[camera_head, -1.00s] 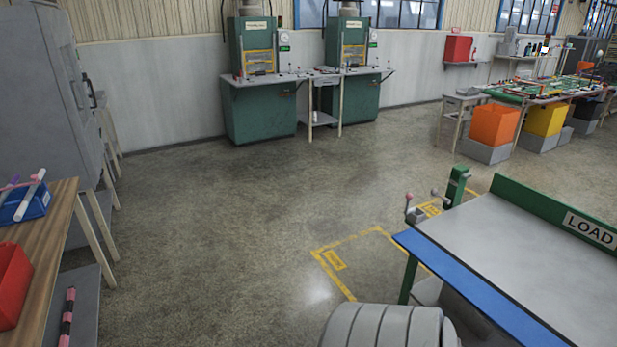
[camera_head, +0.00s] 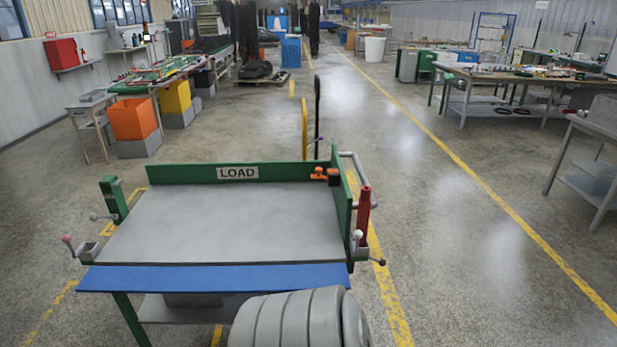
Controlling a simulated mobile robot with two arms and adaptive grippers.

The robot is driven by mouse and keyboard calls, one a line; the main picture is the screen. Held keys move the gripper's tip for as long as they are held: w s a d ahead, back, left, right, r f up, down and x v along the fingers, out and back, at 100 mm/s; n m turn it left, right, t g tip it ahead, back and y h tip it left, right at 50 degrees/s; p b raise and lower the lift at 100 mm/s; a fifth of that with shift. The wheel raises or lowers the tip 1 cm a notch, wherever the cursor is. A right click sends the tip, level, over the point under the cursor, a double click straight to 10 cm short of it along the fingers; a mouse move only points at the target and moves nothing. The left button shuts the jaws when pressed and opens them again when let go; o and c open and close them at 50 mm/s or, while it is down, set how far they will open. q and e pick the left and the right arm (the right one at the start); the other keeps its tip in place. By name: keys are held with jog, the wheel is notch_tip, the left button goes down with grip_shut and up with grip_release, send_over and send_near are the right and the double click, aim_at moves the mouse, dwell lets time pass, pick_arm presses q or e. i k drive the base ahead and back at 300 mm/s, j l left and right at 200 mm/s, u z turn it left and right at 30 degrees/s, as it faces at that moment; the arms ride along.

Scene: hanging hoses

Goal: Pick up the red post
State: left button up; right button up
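The red post (camera_head: 364,215) stands upright at the right side of the LOAD table, against the outside of its green side wall. It has a narrower tip and a wider lower part, and its foot is beside a grey ball-ended lever. The LOAD table (camera_head: 215,222) has a grey top, green back and right walls and a blue front edge. Neither of my grippers shows in the head view.
An orange clamp (camera_head: 325,175) sits at the table's back right corner. A lever with a pink knob (camera_head: 67,239) is at the front left. Orange bin (camera_head: 133,118) and yellow bin (camera_head: 174,97) stand at back left. Open floor (camera_head: 450,230) lies right of the table.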

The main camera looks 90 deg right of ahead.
aim_at(364, 203)
jog(key=z, duration=3.15)
